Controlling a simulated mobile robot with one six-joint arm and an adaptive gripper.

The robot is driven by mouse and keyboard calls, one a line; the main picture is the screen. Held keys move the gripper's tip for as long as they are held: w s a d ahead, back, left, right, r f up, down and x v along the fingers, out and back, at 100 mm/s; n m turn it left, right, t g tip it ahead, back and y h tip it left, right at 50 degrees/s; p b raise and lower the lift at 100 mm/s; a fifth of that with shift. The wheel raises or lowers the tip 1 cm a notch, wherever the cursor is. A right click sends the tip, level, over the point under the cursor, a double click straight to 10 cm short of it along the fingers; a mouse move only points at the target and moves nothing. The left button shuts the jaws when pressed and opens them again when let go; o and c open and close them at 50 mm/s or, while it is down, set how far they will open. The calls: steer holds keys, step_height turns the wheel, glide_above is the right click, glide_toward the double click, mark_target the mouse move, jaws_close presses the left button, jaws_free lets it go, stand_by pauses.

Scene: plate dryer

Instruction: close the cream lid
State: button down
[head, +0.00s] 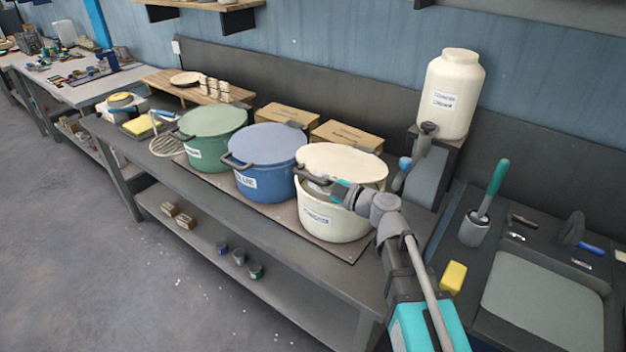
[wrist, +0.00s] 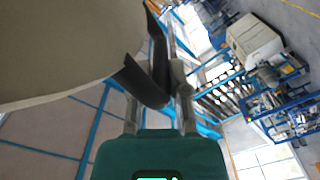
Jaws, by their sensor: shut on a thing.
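The cream lid (head: 342,162) is above the cream pot (head: 335,225), with its front edge raised and a gap showing under it. The pot's label faces the front. My gripper (head: 328,187) is at the front left of the lid, shut on the lid's dark handle (head: 308,175). In the wrist view, my gripper (wrist: 158,105) has its fingers around the dark handle (wrist: 145,82). The broad pale surface of the lid (wrist: 65,45) fills the upper left there. The back of the lid, where it meets the pot, is hidden.
A blue lidded pot (head: 270,185) stands just left of the cream pot, and a green one (head: 208,155) beyond it. Cardboard boxes (head: 348,136) lie behind. A large cream jar (head: 452,95) stands back right on a stand. A yellow sponge (head: 453,277) lies by the sink (head: 545,305).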

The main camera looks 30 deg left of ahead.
step_height(320, 180, down, 8)
steer(key=s+b, duration=0.1)
steer(key=b, duration=0.6)
steer(key=shift+f+b, duration=0.25)
steer(key=shift+b, duration=0.15)
steer(key=shift+s+f, duration=0.1)
steer(key=shift+s, duration=0.05)
steer(key=c, duration=0.6)
jaws_free()
steer(key=shift+d, duration=0.1)
